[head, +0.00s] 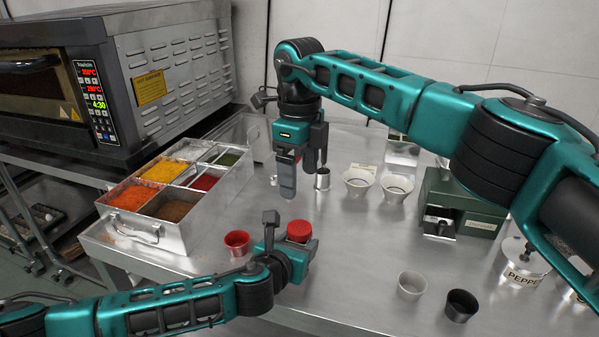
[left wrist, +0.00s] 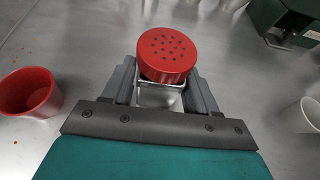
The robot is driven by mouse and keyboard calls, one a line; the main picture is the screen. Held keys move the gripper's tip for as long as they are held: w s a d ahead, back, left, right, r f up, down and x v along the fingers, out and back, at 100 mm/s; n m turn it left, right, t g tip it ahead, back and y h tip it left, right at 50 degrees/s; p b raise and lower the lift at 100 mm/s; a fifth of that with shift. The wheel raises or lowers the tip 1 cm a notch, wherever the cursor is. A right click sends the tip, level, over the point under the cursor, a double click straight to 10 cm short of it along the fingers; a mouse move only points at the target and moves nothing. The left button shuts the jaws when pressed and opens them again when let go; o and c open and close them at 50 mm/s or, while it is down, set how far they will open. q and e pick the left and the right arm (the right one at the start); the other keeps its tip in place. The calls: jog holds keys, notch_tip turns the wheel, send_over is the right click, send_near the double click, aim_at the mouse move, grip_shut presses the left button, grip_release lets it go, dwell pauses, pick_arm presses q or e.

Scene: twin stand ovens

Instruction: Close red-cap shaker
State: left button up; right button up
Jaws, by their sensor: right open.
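The shaker's round red cap (head: 299,231) shows at my left gripper in the head view. In the left wrist view the red cap (left wrist: 167,54) has several small holes in its top and sits over a pale body (left wrist: 160,96). My left gripper (left wrist: 160,88) has its two fingers on either side of this body, closed on it. I cannot tell whether the cap is fully seated. My right gripper (head: 302,172) points down, open and empty, above the table behind the shaker. The shaker's lower part is hidden in the head view.
A metal spice bin (head: 176,229) with several compartments stands left, beside an oven (head: 180,70). A red cup (head: 236,243) is left of the shaker. White cups (head: 358,182), a green box (head: 468,205), a grey cup (head: 411,287) and a black cup (head: 460,306) stand right.

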pick_arm(q)
jog(key=o, duration=0.4)
jog(key=p+v, duration=0.2)
jog(key=v, duration=1.1)
jog(key=shift+f, duration=0.1)
